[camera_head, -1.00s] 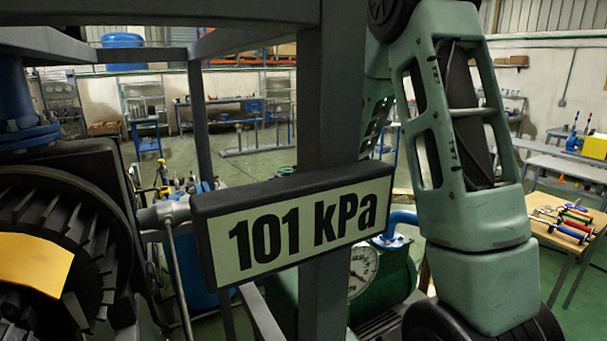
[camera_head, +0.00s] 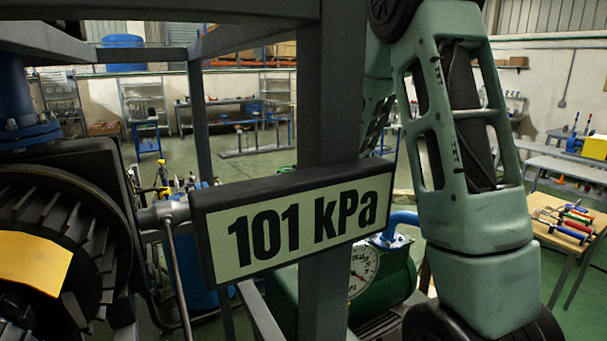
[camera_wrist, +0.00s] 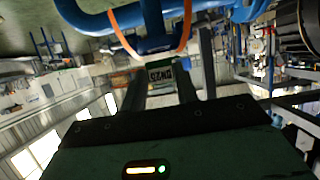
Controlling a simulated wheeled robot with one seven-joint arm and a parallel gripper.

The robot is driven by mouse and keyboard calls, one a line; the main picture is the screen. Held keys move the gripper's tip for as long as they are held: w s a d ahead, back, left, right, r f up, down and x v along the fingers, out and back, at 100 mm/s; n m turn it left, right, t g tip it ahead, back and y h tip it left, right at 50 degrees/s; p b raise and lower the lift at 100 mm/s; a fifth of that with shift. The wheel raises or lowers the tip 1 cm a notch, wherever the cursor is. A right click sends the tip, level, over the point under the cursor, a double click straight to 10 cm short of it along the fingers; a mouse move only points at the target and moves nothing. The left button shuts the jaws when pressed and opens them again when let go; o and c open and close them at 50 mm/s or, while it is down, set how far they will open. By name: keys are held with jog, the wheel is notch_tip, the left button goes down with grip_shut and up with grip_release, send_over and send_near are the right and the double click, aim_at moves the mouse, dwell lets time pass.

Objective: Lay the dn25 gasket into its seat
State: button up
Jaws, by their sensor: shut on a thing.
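In the wrist view, my gripper (camera_wrist: 161,82) has its two dark fingers shut on the small tab of the dn25 gasket (camera_wrist: 186,25). The tab shows dark lettering that reads upside down in this view. The gasket looks like an orange ring, partly cut off by the top edge. Blue pipework (camera_wrist: 152,22) shows within and across the ring's outline; I cannot tell whether the gasket touches it. I cannot make out the seat in either view. In the head view my gripper and the gasket are hidden.
In the head view, a grey frame post (camera_head: 335,100) and a 101 kPa display (camera_head: 300,222) block the middle. A dark finned machine part (camera_head: 75,240) stands at the left. A dial gauge (camera_head: 362,270) sits behind the display. A tool table (camera_head: 560,232) is at the right.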

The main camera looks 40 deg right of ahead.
jog(key=shift+f+b, duration=0.85)
jog(key=o, duration=1)
jog(key=shift+s+r, duration=0.1)
jog(key=shift+s, duration=0.05)
jog(key=shift+b+v, duration=1.8)
jog(key=shift+v, duration=6.8)
